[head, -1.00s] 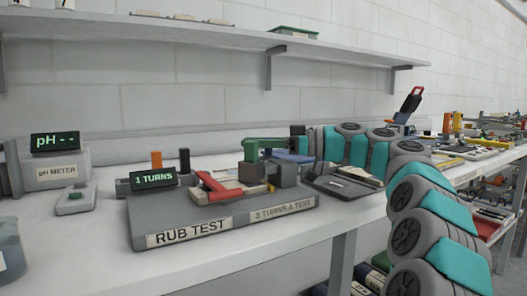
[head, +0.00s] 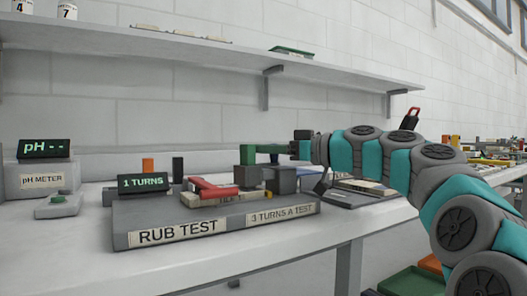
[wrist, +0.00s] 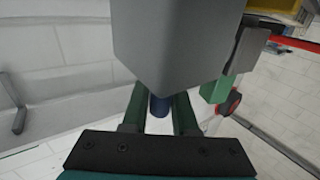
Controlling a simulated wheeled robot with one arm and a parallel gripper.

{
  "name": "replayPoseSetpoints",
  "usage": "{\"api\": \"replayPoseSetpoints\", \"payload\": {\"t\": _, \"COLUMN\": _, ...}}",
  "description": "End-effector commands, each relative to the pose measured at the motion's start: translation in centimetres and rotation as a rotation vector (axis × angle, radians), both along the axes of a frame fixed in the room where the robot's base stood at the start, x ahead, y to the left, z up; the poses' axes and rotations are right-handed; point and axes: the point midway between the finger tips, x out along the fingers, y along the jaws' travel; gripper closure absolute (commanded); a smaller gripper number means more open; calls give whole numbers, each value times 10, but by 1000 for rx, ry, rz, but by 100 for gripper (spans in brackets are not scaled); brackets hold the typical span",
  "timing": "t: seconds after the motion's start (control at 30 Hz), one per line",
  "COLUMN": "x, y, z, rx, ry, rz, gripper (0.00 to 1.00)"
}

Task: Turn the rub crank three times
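The grey rub test unit (head: 140,222) sits on the bench with a "3 TURNS A TEST" label. Its display (head: 143,183) reads "1 TURNS". A red piece (head: 212,191) lies on top of the unit. A large grey block (wrist: 172,40) hides what is beyond.
A pH meter (head: 42,178) stands to the left on the bench. A shelf (head: 180,47) runs along the wall above. A dark flat item (head: 340,198) lies right of the unit, under my arm. More items crowd the bench farther right.

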Motion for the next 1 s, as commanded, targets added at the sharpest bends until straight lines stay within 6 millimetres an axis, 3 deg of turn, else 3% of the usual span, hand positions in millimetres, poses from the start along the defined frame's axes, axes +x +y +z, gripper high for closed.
{"api": "replayPoseSetpoints", "payload": {"t": 0.03, "x": 0, "y": 0, "z": 0, "rx": 0, "ry": 0, "rz": 0, "gripper": 67}}
{"api": "replayPoseSetpoints", "payload": {"t": 0.23, "x": 0, "y": 0, "z": 0, "rx": 0, "ry": 0, "rz": 0, "gripper": 45}}
{"api": "replayPoseSetpoints", "payload": {"t": 0.57, "x": -2, "y": -5, "z": 0, "rx": 0, "ry": -1, "rz": 0, "gripper": 45}}
{"api": "replayPoseSetpoints", "payload": {"t": 1.0, "x": -31, "y": -62, "z": 2, "rx": 2, "ry": -3, "rz": -1, "gripper": 45}}
